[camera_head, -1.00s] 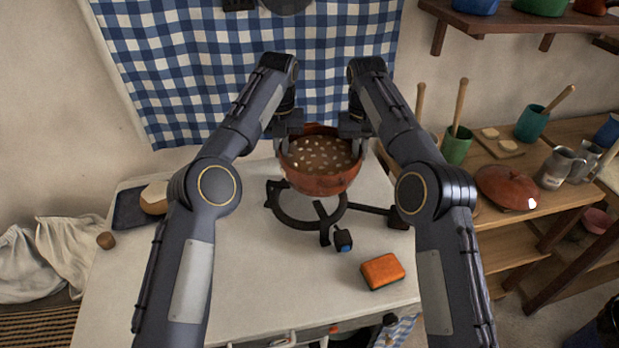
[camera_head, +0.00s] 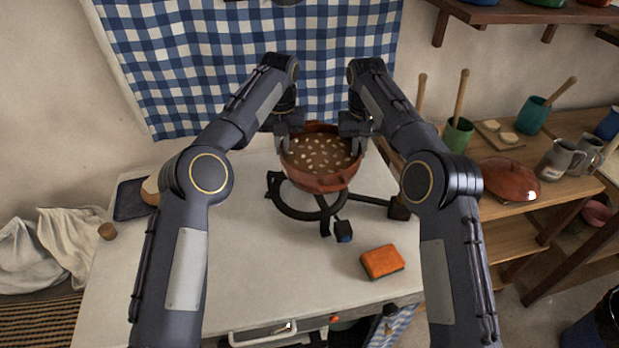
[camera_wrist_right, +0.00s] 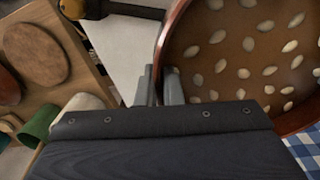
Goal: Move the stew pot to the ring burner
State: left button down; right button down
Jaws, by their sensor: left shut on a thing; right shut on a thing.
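The stew pot (camera_head: 318,182) is reddish-brown clay, filled with brown stew with pale beans. It is held upright between my two grippers, over the back part of the black ring burner (camera_head: 292,212). I cannot tell whether its base touches the ring. My left gripper (camera_head: 284,142) is shut on the pot's left side. My right gripper (camera_head: 360,144) is shut on its right side. In the right wrist view the fingers (camera_wrist_right: 164,88) are at the rim of the pot (camera_wrist_right: 172,35). The handles are largely hidden by the grippers.
An orange sponge (camera_head: 382,262) lies on the white counter (camera_head: 260,285) in front of the burner. A dark board (camera_head: 131,200) is at the left. A checked cloth (camera_head: 230,60) hangs behind. Shelves at right hold a brown lid (camera_head: 510,178) and a green cup (camera_head: 458,134).

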pick_arm(q)
jog(key=shift+w+a+f, duration=0.1)
jog(key=shift+a+f, duration=0.15)
jog(key=shift+f, duration=0.45)
pick_arm(e)
jog(key=shift+d+f, duration=0.25)
jog(key=shift+f, duration=0.6)
pick_arm(q)
jog(key=c, duration=2)
grip_release()
jog(key=shift+f, duration=0.25)
pick_arm(e)
jog(key=c, duration=2)
grip_release()
jog(key=shift+f, duration=0.25)
pick_arm(q)
jog(key=o, duration=0.4)
jog(key=shift+d, duration=0.1)
pick_arm(e)
jog(key=o, duration=0.4)
jog(key=shift+s+a+r, duration=0.1)
pick_arm(q)
jog(key=shift+o, duration=0.2)
jog(key=shift+d, duration=0.1)
pick_arm(e)
jog(key=shift+a, duration=0.15)
pick_arm(q)
jog(key=shift+d+r, duration=0.1)
pick_arm(e)
jog(key=shift+r, duration=0.1)
